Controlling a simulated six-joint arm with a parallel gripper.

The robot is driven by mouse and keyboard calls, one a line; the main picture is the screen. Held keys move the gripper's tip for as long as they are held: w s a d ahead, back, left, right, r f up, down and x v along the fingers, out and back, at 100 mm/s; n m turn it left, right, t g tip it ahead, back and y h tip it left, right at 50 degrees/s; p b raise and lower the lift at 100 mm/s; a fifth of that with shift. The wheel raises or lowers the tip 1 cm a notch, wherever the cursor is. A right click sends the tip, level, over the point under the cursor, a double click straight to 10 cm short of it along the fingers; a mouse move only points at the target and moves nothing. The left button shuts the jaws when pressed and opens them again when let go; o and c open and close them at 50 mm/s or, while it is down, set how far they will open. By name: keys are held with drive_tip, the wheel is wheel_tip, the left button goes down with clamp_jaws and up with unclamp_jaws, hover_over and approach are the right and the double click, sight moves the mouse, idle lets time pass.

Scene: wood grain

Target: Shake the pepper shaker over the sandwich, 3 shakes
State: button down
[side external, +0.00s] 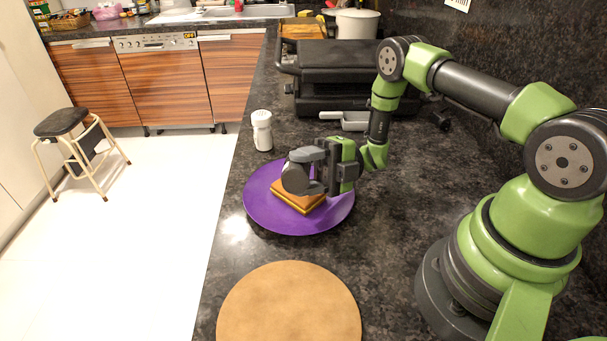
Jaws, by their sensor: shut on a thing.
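The sandwich (299,200) lies on a purple plate (262,213) on the dark counter. My gripper (314,172) is over the sandwich, reaching in from the right. It is shut on a dark grey, rounded thing, which I take to be the pepper shaker (295,179). The shaker is tipped well over, above the sandwich. The fingers hide part of it, and its holes cannot be made out. The gripper and shaker cover the far part of the sandwich.
A white shaker (262,130) stands upright behind the plate. A round wooden board (289,308) lies in front. A black grill (337,78), a metal-looking tray (343,121) and a white pot (357,23) stand farther back. The counter's left edge drops to the floor.

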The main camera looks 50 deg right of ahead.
drive_tip(key=shift+r, duration=0.1)
drive_tip(key=shift+r, duration=0.1)
idle(0.4)
drive_tip(key=shift+r, duration=2.4)
drive_tip(key=shift+f, duration=2.5)
drive_tip(key=shift+r, duration=2.5)
